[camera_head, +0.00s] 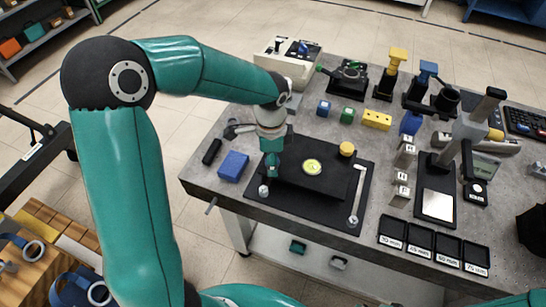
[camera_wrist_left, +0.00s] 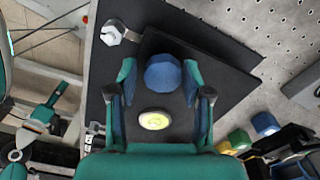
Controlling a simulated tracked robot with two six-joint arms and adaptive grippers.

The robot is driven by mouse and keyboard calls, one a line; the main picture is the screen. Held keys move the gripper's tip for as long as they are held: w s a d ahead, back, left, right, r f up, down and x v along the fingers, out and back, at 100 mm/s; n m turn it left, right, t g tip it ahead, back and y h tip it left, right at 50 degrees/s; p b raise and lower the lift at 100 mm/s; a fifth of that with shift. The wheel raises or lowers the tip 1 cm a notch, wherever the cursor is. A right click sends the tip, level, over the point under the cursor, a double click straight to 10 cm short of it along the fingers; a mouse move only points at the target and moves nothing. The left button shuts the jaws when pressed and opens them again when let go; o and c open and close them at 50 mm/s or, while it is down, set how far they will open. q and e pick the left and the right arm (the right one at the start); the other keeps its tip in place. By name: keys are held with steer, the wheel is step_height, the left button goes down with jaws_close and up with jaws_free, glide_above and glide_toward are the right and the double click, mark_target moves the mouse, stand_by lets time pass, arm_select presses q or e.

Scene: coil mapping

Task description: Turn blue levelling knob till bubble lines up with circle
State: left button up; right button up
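The black levelling plate (camera_head: 300,183) lies on a larger black base on the bench. It carries a round yellow-green bubble level (camera_head: 312,167), which also shows in the left wrist view (camera_wrist_left: 154,120); the bubble's offset from the circle is too small to tell. The blue knob (camera_wrist_left: 163,72) shows in the left wrist view and is hidden behind my gripper in the head view. My left gripper (camera_head: 272,172) points down over the plate's left side. In the wrist view its fingers (camera_wrist_left: 160,80) are open, one either side of the knob, with gaps. My right gripper is not in view.
A yellow knob (camera_head: 347,149) stands at the plate's far right corner. A blue block (camera_head: 233,164) sits close left of the base. A silver wrench-like bar (camera_head: 357,195) lies on its right. Labelled black trays (camera_head: 433,244) and a stand (camera_head: 437,190) occupy the bench's right.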

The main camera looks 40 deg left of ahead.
arm_select(q)
steer(key=shift+o, duration=0.6)
steer(key=shift+w, duration=0.1)
steer(key=shift+r, duration=0.15)
steer(key=shift+r, duration=0.1)
steer(key=shift+w+r, duration=0.1)
steer(key=shift+r, duration=0.25)
step_height(320, 180, up, 11)
steer(key=shift+s, duration=0.2)
steer(key=shift+a, duration=0.1)
